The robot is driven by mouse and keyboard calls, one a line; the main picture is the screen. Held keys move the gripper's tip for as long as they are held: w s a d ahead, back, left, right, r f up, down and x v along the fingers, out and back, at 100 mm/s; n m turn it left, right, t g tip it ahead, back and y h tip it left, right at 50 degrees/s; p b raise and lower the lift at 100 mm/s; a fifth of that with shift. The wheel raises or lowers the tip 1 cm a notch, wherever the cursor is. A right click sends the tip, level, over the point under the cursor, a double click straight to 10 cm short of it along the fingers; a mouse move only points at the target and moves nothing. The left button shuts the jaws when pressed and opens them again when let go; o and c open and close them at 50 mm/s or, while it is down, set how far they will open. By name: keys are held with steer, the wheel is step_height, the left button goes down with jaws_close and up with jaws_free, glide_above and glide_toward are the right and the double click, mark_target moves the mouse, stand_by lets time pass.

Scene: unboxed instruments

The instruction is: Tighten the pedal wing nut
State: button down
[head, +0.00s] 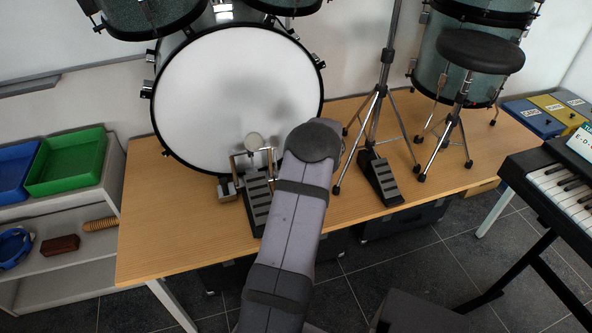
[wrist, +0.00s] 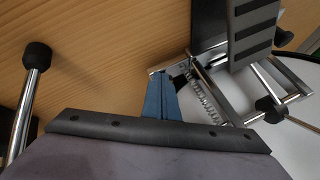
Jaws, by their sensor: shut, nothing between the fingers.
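The bass drum pedal (head: 258,199) stands on the table in front of the drum, with a black ribbed footboard, a metal frame and a round beater (head: 254,141). In the wrist view its footboard (wrist: 252,30) is at the upper right, with the metal frame and spring (wrist: 207,98) below it. My gripper's blue fingers (wrist: 162,80) are together and empty, their tips beside the left end of the frame; I cannot tell whether they touch it. In the head view my arm hides the fingers. I cannot make out the wing nut in either view.
The bass drum (head: 235,95) stands close behind the pedal. A hi-hat stand (head: 376,100) with its own pedal (head: 381,178) and a stool (head: 480,52) are to the right. Bare wooden table (head: 165,235) lies to the left. A rubber-tipped stand leg (wrist: 36,60) shows in the wrist view.

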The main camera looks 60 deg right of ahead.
steer(key=shift+w+a+m+b, duration=0.1)
steer(key=shift+w+m+b, duration=0.15)
steer(key=shift+b, duration=0.25)
steer(key=shift+w+a+f+m+g+h+b, duration=0.15)
steer(key=shift+w+a+m+g+h+b, duration=0.2)
steer(key=shift+m+h+b, duration=0.5)
steer(key=shift+w+a+r+m+g+h+b, duration=0.15)
steer(key=shift+w+m+g+b, duration=0.1)
steer(key=shift+m, duration=0.3)
steer(key=shift+w+a+r+m+g+h+b, duration=0.1)
steer(key=shift+m+g+b, duration=0.1)
steer(key=shift+m, duration=0.35)
steer(key=m+p, duration=0.1)
steer(key=m+g+h+p, duration=0.1)
steer(key=p, duration=0.1)
steer(key=shift+w+a+r, duration=0.1)
steer(key=shift+w+r, duration=0.1)
steer(key=shift+r, duration=0.05)
steer(key=m+p, duration=0.1)
steer(key=p, duration=0.1)
steer(key=m+g+p, duration=0.1)
steer(key=p, duration=0.1)
steer(key=shift+w+r+p, duration=0.2)
steer(key=shift+w+p, duration=0.05)
steer(key=shift+p, duration=0.1)
steer(key=shift+w+f+m+g+h+p, duration=0.2)
steer(key=shift+m+g+h+p, duration=0.15)
steer(key=shift+p, duration=0.55)
steer(key=shift+f, duration=0.1)
